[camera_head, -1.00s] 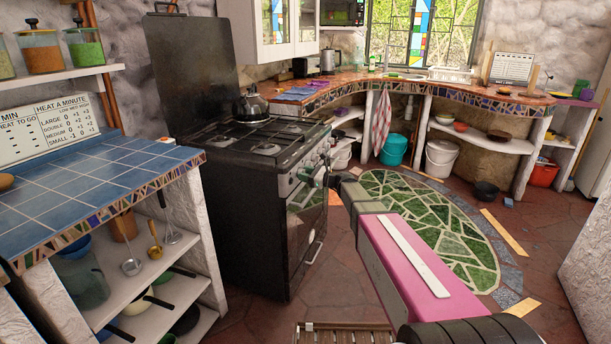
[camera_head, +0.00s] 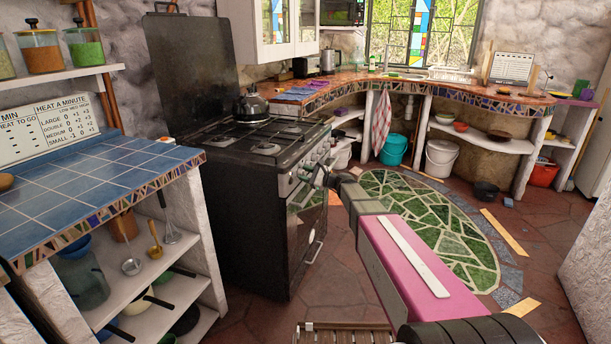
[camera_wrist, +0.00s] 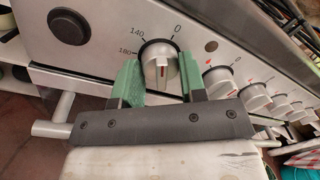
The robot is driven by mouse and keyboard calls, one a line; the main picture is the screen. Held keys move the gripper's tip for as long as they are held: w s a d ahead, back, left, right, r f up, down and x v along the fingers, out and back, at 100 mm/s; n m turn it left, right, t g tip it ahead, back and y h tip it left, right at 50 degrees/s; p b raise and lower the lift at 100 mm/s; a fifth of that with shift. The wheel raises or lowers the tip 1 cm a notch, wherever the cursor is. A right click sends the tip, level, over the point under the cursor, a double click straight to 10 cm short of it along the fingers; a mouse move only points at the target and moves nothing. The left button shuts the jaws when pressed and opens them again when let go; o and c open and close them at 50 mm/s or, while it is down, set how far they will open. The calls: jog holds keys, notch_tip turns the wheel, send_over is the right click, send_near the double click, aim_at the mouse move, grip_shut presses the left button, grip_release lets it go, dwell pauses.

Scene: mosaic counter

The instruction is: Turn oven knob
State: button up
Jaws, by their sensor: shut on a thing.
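The oven knob (camera_wrist: 161,66) is a silver dial with a red mark, on the stove's light front panel in the wrist view. The numbers 140, 180 and 0 are printed around it. My gripper (camera_wrist: 157,75) has its green fingers on either side of this knob and is shut on it. In the head view my gripper (camera_head: 324,176) reaches the front panel of the stove (camera_head: 262,210). The knob it holds is too small and covered to make out there.
More knobs (camera_wrist: 250,92) sit in a row to the right of the held one. A black button (camera_wrist: 69,26) is to the left. The oven handle bar (camera_wrist: 50,128) runs below. A kettle (camera_head: 251,107) stands on the stove.

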jog(key=n, duration=0.7)
jog(key=shift+f+n+y, duration=0.1)
jog(key=shift+n+y, duration=0.2)
jog(key=n, duration=0.4)
jog(key=shift+g, duration=0.3)
jog(key=shift+n+g, duration=0.3)
jog(key=shift+n, duration=1.6)
jog(key=o, duration=0.9)
jog(key=v, duration=1.1)
jog(key=shift+w+f, duration=0.1)
jog(key=shift+f, duration=0.05)
